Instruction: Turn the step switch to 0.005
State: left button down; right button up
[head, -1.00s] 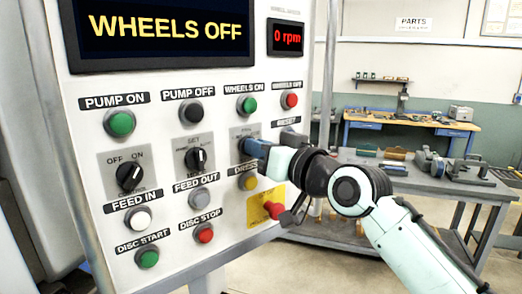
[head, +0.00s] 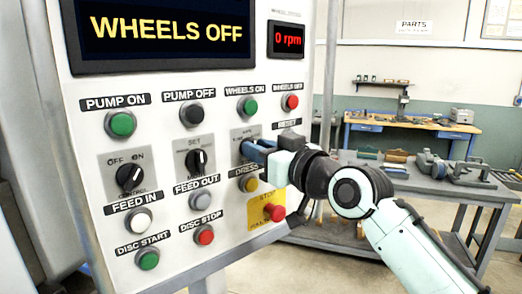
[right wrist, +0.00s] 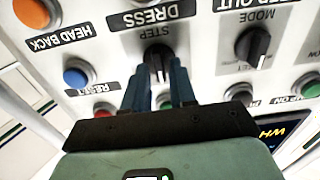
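The step switch (right wrist: 157,60) is a black rotary knob under the upside-down STEP label in the right wrist view. My right gripper (right wrist: 160,72) has its two blue fingers apart, one on each side of the knob, with the tips close to it. I see no clear grip on it. In the head view the right gripper (head: 256,148) reaches in from the right to the step switch's grey plate (head: 241,134), and its fingers hide the knob. The scale marks around the knob are too small to read. My left gripper is not in view.
Close by are the yellow DRESS button (head: 248,184), the blue reset button (right wrist: 76,77) and the mode switch (head: 196,160). The red stop button (head: 274,212) is below my right gripper. The display (head: 165,30) reads WHEELS OFF. A workbench (head: 450,185) stands behind my right arm.

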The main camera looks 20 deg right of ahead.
jog(key=shift+o, duration=0.3)
